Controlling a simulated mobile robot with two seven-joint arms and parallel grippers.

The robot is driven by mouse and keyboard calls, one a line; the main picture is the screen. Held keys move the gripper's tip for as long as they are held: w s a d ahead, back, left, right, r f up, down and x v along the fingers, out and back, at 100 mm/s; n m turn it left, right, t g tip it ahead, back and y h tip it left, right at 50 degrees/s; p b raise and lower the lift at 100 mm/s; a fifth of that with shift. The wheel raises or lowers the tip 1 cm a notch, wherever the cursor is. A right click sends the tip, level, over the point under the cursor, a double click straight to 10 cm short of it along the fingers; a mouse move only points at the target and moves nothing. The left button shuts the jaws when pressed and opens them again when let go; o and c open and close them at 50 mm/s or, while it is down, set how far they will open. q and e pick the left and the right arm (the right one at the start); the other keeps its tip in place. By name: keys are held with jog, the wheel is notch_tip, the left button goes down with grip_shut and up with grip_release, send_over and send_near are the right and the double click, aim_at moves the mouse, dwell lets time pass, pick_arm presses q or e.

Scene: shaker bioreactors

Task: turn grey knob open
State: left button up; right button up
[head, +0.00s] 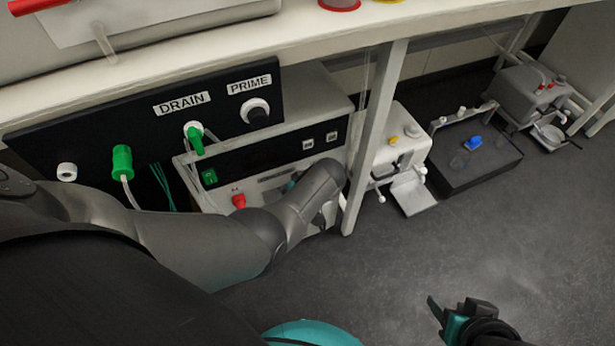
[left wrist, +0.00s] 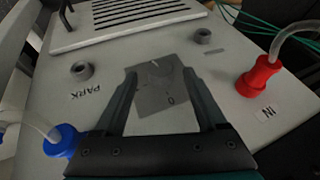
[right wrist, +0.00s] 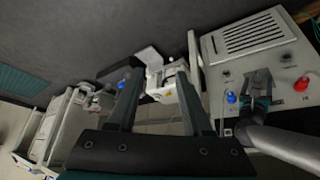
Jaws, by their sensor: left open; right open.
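The grey knob (left wrist: 155,92) sits on a square grey plate marked 0, on the white top panel of a box. In the left wrist view it lies between the two fingers of my left gripper (left wrist: 163,100), which is open around it; contact cannot be told. The right wrist view shows my left gripper (right wrist: 258,86) over the same panel, between a blue connector (right wrist: 231,97) and a red connector (right wrist: 301,84). In the head view my left arm hides the knob. My right gripper (head: 455,318) is open and empty above the floor.
On the panel are a PARK post (left wrist: 81,71), another grey post (left wrist: 203,36) and a vented plate (left wrist: 130,22). A table leg (head: 372,140) stands right of my left arm. A black DRAIN and PRIME panel (head: 225,120) is at left.

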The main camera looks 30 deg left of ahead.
pick_arm(q)
jog(key=p+v, duration=1)
jog(key=v, duration=0.3)
jog(key=shift+d+r, duration=0.15)
jog(key=shift+r, duration=0.15)
pick_arm(e)
jog(key=s+d+f+g, duration=0.1)
jog(key=s+f, duration=0.1)
jog(key=f, duration=0.4)
jog(key=s+d+f+g, duration=0.1)
jog(key=s+d+f, duration=0.1)
jog(key=f, duration=0.4)
jog(key=s+d+f+g+h, duration=0.1)
jog(key=s+f, duration=0.2)
jog(key=f, duration=0.3)
jog(key=shift+s+d, duration=0.2)
jog(key=shift+s, duration=0.2)
